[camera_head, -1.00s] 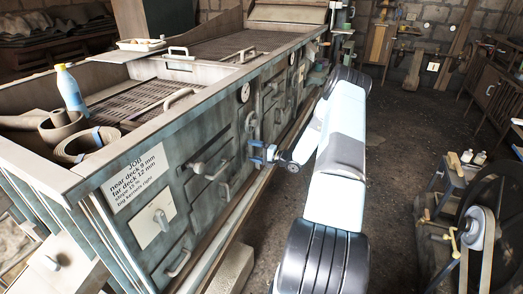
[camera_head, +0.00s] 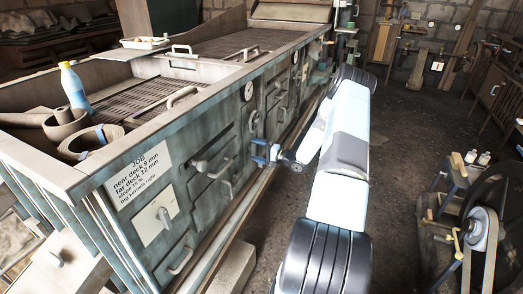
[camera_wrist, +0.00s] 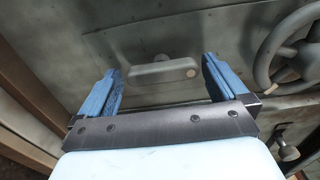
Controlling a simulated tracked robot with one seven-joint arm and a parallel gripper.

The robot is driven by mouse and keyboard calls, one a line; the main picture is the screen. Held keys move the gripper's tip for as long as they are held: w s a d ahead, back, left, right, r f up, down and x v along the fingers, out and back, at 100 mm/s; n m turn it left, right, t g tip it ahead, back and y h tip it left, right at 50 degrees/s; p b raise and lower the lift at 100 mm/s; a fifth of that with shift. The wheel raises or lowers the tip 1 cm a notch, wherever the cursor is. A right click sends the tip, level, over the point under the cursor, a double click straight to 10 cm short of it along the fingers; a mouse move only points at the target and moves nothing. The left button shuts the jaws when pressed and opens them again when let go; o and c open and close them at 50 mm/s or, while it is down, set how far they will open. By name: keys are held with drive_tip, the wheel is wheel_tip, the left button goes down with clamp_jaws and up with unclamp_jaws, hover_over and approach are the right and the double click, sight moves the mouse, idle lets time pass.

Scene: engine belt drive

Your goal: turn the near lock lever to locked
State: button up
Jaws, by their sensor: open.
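In the wrist view a grey lever (camera_wrist: 150,74) lies about level on a weathered green-grey panel, with a pale round end at its right. My open gripper (camera_wrist: 161,70) has its two blue fingers on either side of it, apart from it and with nothing held. In the head view my gripper (camera_head: 262,154) is beside the machine's long front. A handle (camera_head: 200,166) sticks out from that front to the left of my gripper. I cannot tell whether it is the same lever, and no locked mark is readable.
A job sign (camera_head: 138,175) and a switch plate (camera_head: 158,218) are on the near panel. Belt machinery (camera_head: 478,230) stands at right; the floor between is partly clear.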

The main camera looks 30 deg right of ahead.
drive_tip(key=v, duration=1.3)
drive_tip(key=shift+s, duration=0.1)
drive_tip(key=s+a+r+n+g, duration=0.3)
drive_tip(key=a+r+g, duration=0.1)
drive_tip(key=a+r, duration=0.4)
drive_tip(key=s+a+r+n+g+h, duration=0.15)
drive_tip(key=a+r+g, duration=0.25)
drive_tip(key=a+r, duration=0.45)
drive_tip(key=s+a+r+n+g, duration=0.3)
drive_tip(key=a+r+n+g, duration=0.15)
drive_tip(key=r, duration=0.55)
drive_tip(key=s+a+r+t+h, duration=0.1)
drive_tip(key=s+a+r+h, duration=0.1)
drive_tip(key=s+r, duration=0.3)
drive_tip(key=s+a+r+t+h, duration=0.1)
drive_tip(key=s+a+r+h, duration=0.2)
drive_tip(key=s, duration=1)
drive_tip(key=s+a+r+n+t+h, duration=0.1)
drive_tip(key=s+r+h, duration=0.3)
drive_tip(key=s+r, duration=0.5)
drive_tip(key=shift+s+a+t, duration=0.15)
drive_tip(key=shift+a+t, duration=0.3)
drive_tip(key=shift+a, duration=0.35)
